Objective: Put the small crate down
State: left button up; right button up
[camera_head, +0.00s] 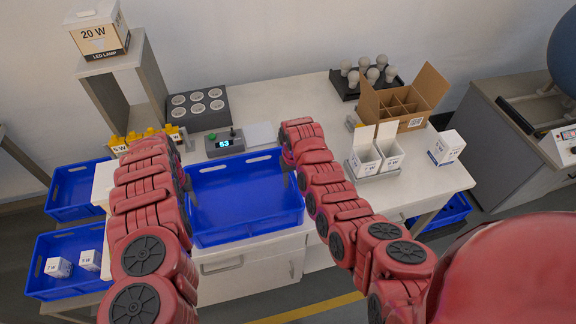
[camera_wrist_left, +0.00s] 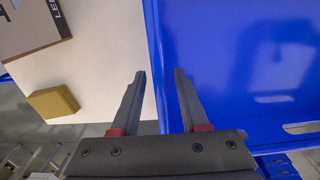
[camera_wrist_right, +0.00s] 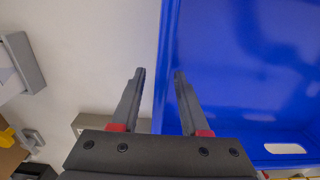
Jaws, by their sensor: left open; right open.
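The small crate (camera_head: 245,205) is blue, empty and level, at the front edge of the white worktable. Whether its underside touches the tabletop is hidden. My left gripper (camera_head: 187,182) is open at its left side; in the left wrist view the crate wall (camera_wrist_left: 154,60) runs between the parted fingers (camera_wrist_left: 159,72). My right gripper (camera_head: 289,164) is open at its right side; in the right wrist view the wall (camera_wrist_right: 165,60) likewise runs between the fingers (camera_wrist_right: 159,73). Neither gripper is closed on the wall. My forearms hide parts of the crate's sides.
Behind the crate stand a display box (camera_head: 224,142) and a grey rack (camera_head: 198,110). White cartons (camera_head: 377,155) and a cardboard box (camera_head: 411,101) stand right of my right arm. Other blue crates (camera_head: 70,262) are at the left, one holding small boxes. Yellow-topped items (camera_head: 140,137) stand near my left arm.

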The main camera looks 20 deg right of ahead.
pick_arm(q)
notch_tip(320, 180, up, 9)
jog(key=shift+w+d+r, duration=0.1)
jog(key=shift+d+r, duration=0.05)
jog(key=shift+r, duration=0.7)
pick_arm(e)
jog(key=shift+r, duration=6)
